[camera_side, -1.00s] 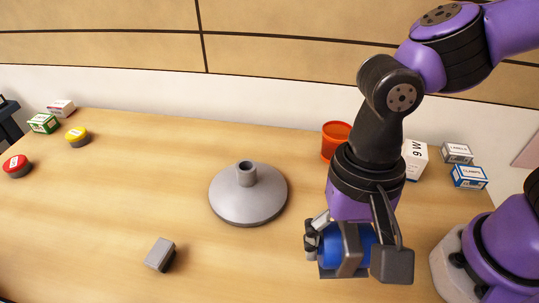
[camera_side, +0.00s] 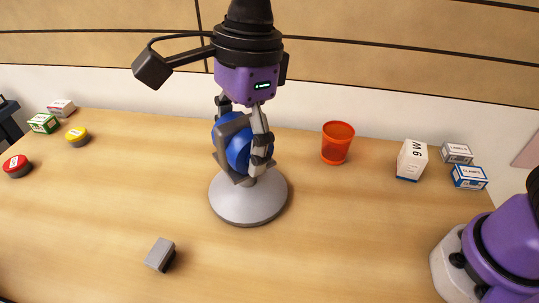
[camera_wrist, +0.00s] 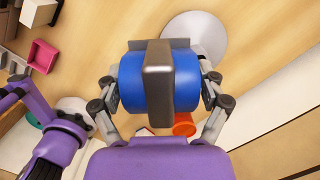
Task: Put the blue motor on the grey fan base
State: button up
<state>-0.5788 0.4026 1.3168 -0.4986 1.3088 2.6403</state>
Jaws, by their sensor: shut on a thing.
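My gripper (camera_side: 243,140) is shut on the blue motor (camera_side: 236,152), a blue cylinder with a grey bracket around it. In the wrist view the motor (camera_wrist: 131,84) sits between both fingers. The grey fan base (camera_side: 247,205), a round disc with a short post, stands on the table. The motor is over the fan base in the side view and hides most of its post. I cannot tell whether they touch. In the wrist view the fan base (camera_wrist: 205,32) is partly hidden behind the motor.
An orange cup (camera_side: 337,143) stands right of the fan base. White boxes (camera_side: 411,160) are further right. A grey block (camera_side: 160,254) lies at the front. A red button (camera_side: 16,166) and a yellow button (camera_side: 77,137) are at the left.

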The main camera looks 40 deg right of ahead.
jog(key=w+d+f, duration=0.1)
jog(key=w, duration=0.1)
jog(key=w+d+f, duration=0.1)
jog(key=w+f, duration=0.1)
jog(key=w+d+f, duration=0.1)
jog(key=w, duration=0.1)
jog(key=shift+w+d+f, duration=0.25)
jog(key=shift+w+d, duration=0.05)
jog(key=shift+w, duration=0.05)
jog(key=shift+f, duration=2.05)
jog(key=o, duration=1.2)
jog(key=shift+f, duration=0.15)
jog(key=shift+o, duration=0.2)
